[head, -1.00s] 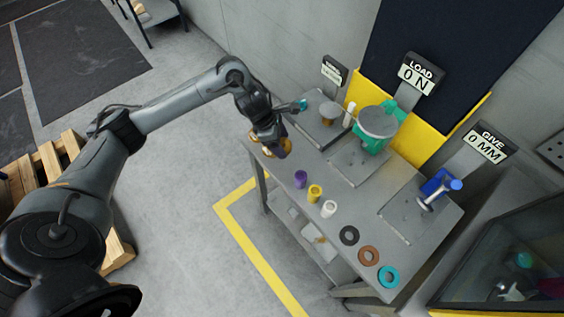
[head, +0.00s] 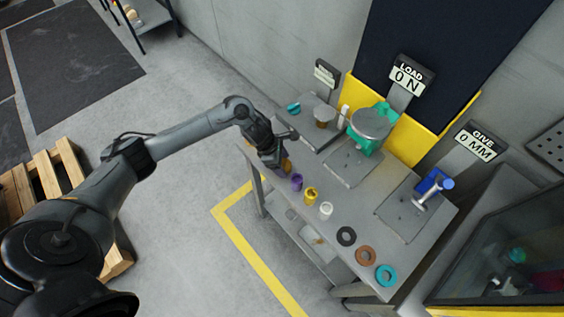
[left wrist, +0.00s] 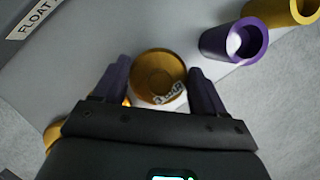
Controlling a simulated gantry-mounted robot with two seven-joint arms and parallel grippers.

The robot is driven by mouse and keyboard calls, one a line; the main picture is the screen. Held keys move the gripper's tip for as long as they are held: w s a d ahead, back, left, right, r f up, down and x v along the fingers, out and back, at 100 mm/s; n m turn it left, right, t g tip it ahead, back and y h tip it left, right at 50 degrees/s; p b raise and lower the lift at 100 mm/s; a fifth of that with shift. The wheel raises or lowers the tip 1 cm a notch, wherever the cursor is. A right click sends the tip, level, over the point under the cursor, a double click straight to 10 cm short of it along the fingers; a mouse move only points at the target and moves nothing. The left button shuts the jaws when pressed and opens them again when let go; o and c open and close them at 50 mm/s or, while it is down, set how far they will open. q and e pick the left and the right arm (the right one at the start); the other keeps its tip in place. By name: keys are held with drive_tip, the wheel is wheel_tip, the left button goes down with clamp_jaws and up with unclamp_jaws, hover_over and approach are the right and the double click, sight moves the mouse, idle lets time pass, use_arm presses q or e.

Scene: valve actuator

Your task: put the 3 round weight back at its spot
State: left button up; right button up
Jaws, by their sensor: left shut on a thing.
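A gold round weight (left wrist: 158,76) sits between the two dark purple fingers of my left gripper (left wrist: 157,88), which is shut on it. More gold (left wrist: 58,132) shows partly behind the gripper body at the lower left of the left wrist view; most is hidden. I cannot tell whether the held weight touches the table. My right gripper is not in view.
A purple ring (head: 297,182), yellow ring (head: 310,195) and white ring (head: 326,209) stand along the table's front edge, right of the gripper. Flat black, brown and teal rings lie farther right. A green stand with a round plate (head: 371,124) is behind.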

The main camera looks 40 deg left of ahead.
use_arm(q)
drive_tip(key=shift+w+f, duration=0.1)
drive_tip(key=shift+f, duration=0.1)
drive_tip(key=o, duration=1.3)
drive_tip(key=shift+o, duration=0.2)
drive_tip(key=shift+r, duration=0.2)
drive_tip(key=v, duration=1.2)
drive_tip(key=shift+b, duration=0.3)
drive_tip(key=shift+f, duration=0.15)
